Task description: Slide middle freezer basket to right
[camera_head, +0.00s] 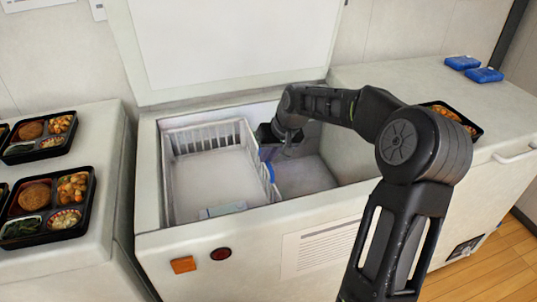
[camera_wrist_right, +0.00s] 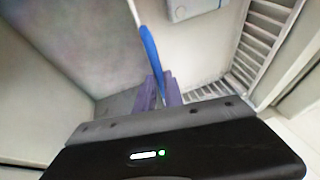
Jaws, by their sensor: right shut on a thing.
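A white slatted basket (camera_head: 205,137) sits in the left part of the open freezer (camera_head: 147,185). Its slatted wall also shows at the right of the right wrist view (camera_wrist_right: 262,45). A blue handle strip (camera_head: 271,172) runs along the basket's right side and shows in the wrist view (camera_wrist_right: 152,52). My right gripper (camera_head: 267,152) reaches down into the freezer at that side. In the wrist view its purple fingers (camera_wrist_right: 160,90) are shut on the blue handle. The arm comes in from the right. My left gripper is not in view.
The freezer's bare floor (camera_head: 305,177) lies open right of the basket. The raised lid (camera_head: 235,45) stands behind. Bento trays (camera_head: 45,205) rest on the left counter. Another tray (camera_head: 450,115) and blue packs (camera_head: 485,75) lie on the right surface.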

